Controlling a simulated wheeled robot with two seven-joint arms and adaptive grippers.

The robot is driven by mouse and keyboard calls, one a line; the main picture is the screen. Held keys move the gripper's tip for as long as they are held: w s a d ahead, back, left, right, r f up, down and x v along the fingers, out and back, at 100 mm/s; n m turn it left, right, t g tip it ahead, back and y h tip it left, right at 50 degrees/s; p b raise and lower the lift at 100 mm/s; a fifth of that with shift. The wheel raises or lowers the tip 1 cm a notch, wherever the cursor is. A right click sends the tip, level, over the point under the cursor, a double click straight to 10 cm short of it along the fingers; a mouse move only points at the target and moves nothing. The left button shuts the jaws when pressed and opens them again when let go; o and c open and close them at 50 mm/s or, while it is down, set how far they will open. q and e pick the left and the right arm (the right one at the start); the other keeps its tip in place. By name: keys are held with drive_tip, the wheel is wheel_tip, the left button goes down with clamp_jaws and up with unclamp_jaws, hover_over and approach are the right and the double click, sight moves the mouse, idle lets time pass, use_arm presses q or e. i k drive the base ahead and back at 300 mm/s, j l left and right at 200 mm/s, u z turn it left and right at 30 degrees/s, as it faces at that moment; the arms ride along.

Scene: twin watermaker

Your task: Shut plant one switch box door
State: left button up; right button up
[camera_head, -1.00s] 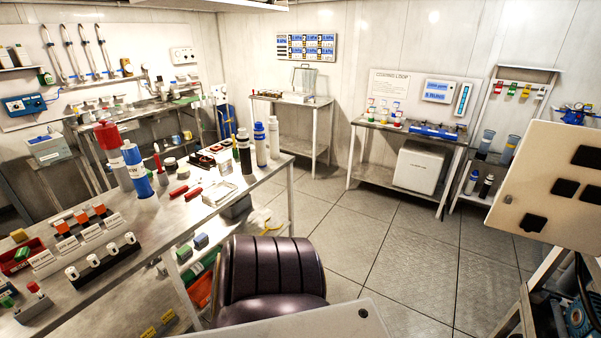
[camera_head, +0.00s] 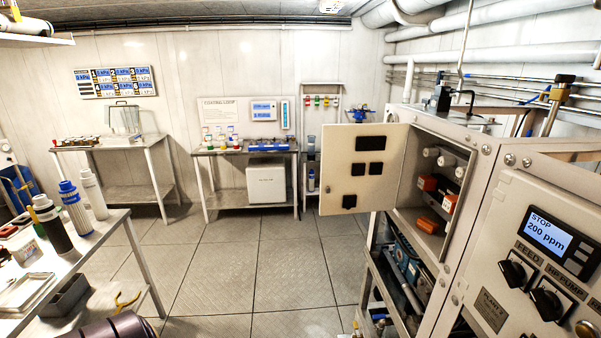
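The switch box door (camera_head: 362,168) is a cream panel with dark rectangular cut-outs. It stands wide open, swung out to the left of the switch box (camera_head: 453,141). The box interior shows orange parts (camera_head: 438,190) and pale round fittings near the top. A control panel to the right of the box has a display (camera_head: 549,233) reading "STOP 200 ppm", dark knobs, and a label that seems to read "PLANT 2". I cannot read a plant number on the open box.
Benches line the far wall. Tiled floor (camera_head: 225,265) is clear in the middle. A metal frame with pipes stands under the box.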

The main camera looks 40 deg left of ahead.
sight(362, 163)
drive_tip(key=i+j+z, duration=0.4)
drive_tip(key=j, duration=0.35)
drive_tip(key=j+z, duration=0.4)
drive_tip(key=j, duration=0.4)
drive_tip(key=i+j+z, duration=0.1)
drive_tip(key=j+z, duration=0.3)
drive_tip(key=j, duration=0.5)
drive_tip(key=k+j+z, duration=0.1)
drive_tip(key=j+z, duration=0.3)
drive_tip(key=j, duration=0.45)
drive_tip(key=k+j+z, duration=0.2)
drive_tip(key=j+z, duration=0.2)
drive_tip(key=j, duration=0.45)
